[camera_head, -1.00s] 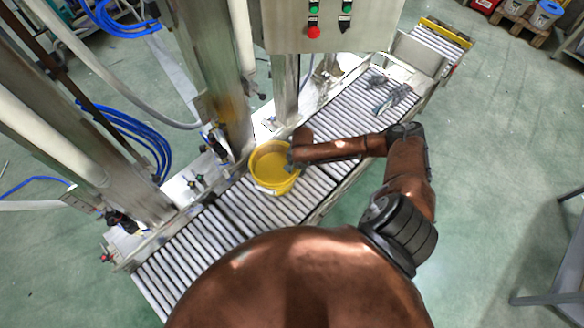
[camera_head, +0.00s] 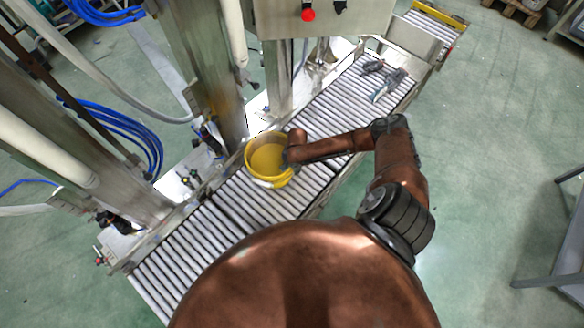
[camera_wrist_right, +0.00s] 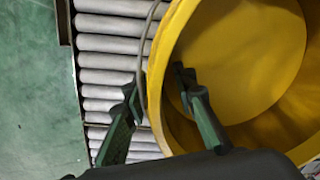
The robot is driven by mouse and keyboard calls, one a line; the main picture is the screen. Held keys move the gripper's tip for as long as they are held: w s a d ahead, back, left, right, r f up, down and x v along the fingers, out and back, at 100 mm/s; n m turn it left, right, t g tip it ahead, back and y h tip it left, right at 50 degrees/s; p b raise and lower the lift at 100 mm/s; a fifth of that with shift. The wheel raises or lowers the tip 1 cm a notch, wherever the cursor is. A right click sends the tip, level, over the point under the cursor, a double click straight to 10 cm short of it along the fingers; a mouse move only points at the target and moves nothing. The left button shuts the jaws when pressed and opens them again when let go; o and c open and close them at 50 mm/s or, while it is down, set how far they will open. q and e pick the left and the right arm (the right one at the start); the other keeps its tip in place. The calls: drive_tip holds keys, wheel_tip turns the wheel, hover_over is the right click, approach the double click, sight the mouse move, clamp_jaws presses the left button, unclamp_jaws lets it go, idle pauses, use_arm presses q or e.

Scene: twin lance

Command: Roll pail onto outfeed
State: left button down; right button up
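A yellow pail (camera_head: 266,158) stands upright on the roller conveyor (camera_head: 235,205), beside the machine's steel columns. My right gripper (camera_wrist_right: 156,84) is at the pail's rim. In the right wrist view one finger is outside the pail and the other is inside it, with the pail wall between them. The fingers are spread, with visible gaps to the wall. The pail's wire handle (camera_wrist_right: 146,50) runs close by the outer finger. In the head view the right fingertips are hard to make out against the pail. My left gripper is not in view.
Grey tool-like items (camera_head: 388,85) lie on the rollers farther up the conveyor. A short roller section with a yellow end bar (camera_head: 440,14) continues at the top right. A control box (camera_head: 325,14) hangs above. Rollers below the pail are clear.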

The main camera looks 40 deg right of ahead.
drive_tip(key=shift+c, duration=0.2)
clamp_jaws()
drive_tip(key=shift+s, duration=0.1)
idle(0.5)
